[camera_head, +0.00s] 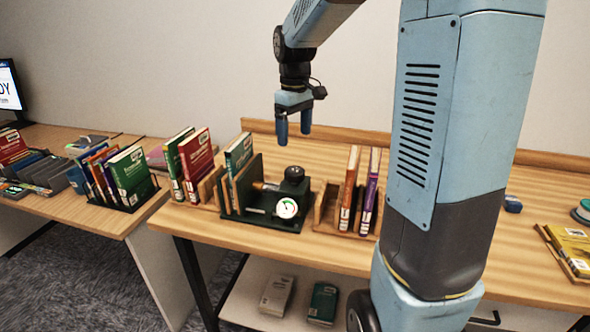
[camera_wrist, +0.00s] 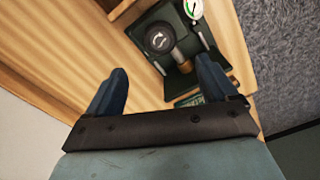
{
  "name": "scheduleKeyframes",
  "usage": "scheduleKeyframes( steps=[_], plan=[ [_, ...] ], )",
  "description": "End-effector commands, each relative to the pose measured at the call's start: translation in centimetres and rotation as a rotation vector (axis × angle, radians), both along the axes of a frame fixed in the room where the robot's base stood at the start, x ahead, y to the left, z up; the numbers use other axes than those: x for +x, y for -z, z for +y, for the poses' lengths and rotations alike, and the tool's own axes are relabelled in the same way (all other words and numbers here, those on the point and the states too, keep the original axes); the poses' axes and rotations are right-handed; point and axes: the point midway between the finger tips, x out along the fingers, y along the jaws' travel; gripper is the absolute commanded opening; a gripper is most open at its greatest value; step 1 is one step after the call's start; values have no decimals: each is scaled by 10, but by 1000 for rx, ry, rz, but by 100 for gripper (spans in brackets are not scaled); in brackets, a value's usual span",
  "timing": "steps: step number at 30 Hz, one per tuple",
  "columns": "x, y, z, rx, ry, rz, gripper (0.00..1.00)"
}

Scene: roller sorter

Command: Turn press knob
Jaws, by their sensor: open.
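The press (camera_head: 270,203) is a dark green device on the wooden table, with a white round gauge (camera_head: 287,208) at its front. Its black round knob (camera_head: 294,173) sits on top. In the wrist view the knob (camera_wrist: 159,38) has a pale curved arrow mark and lies beyond the fingertips, between them in the picture. The gauge (camera_wrist: 193,8) shows at the top edge there. My gripper (camera_head: 293,131) points down above the knob, apart from it, with blue fingers spread and nothing between them. It also shows in the wrist view (camera_wrist: 162,75).
Books (camera_head: 195,157) stand left of the press, and more books (camera_head: 360,190) stand in a wooden holder to its right. Another table (camera_head: 80,215) with books is at left. Free tabletop (camera_head: 200,222) lies in front of the press.

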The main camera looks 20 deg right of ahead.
Motion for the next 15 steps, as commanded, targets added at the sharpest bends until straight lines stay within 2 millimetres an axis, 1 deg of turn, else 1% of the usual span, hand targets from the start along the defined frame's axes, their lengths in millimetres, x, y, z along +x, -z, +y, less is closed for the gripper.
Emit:
scheduleKeyframes(
  steps=[3, 15],
  plan=[
    [-1, 21, 0, 1, 0, 5, 86],
    [-1, 90, 0, 1, 1, 4, 86]
  ],
)
